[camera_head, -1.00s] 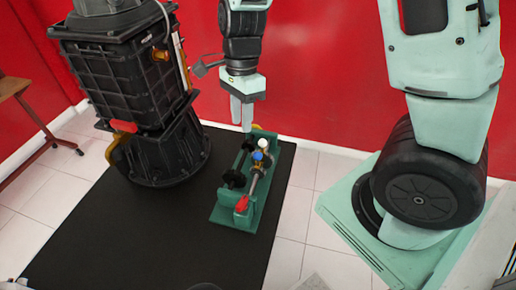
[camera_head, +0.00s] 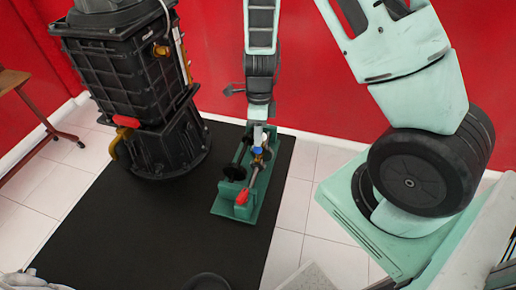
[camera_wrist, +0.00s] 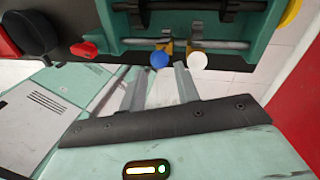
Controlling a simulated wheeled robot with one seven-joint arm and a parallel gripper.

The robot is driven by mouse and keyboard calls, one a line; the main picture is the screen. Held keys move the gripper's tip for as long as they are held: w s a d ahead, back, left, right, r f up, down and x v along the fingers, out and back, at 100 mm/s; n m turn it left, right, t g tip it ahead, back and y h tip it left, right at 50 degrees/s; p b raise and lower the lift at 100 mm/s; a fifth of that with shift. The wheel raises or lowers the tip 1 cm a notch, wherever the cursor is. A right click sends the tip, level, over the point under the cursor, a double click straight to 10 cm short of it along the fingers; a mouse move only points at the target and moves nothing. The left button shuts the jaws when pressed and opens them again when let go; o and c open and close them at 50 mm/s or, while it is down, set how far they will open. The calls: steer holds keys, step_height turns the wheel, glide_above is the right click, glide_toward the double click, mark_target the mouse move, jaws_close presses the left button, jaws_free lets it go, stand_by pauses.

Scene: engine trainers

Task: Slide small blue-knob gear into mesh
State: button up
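The green gear trainer (camera_head: 222,207) stands on the black mat, with dark gears on one shaft and a parallel metal shaft beside it. The blue knob (camera_head: 257,150) sits on the metal shaft's gear shifter. In the wrist view the blue knob (camera_wrist: 159,60) is next to a white knob (camera_wrist: 197,61). My gripper (camera_wrist: 160,68) is open. Its fingertips point at the blue knob, one to each side, the right one between the two knobs. I cannot tell whether they touch it.
A red handle (camera_head: 241,197) is at the trainer's near end. A tall black gearbox (camera_head: 130,85) stands close on the left. A red wall (camera_head: 330,90) rises behind.

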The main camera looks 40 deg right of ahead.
mark_target(258, 149)
steer(key=f, duration=0.4)
steer(key=s+f, duration=0.1)
steer(key=f, duration=0.1)
steer(key=shift+a, duration=0.4)
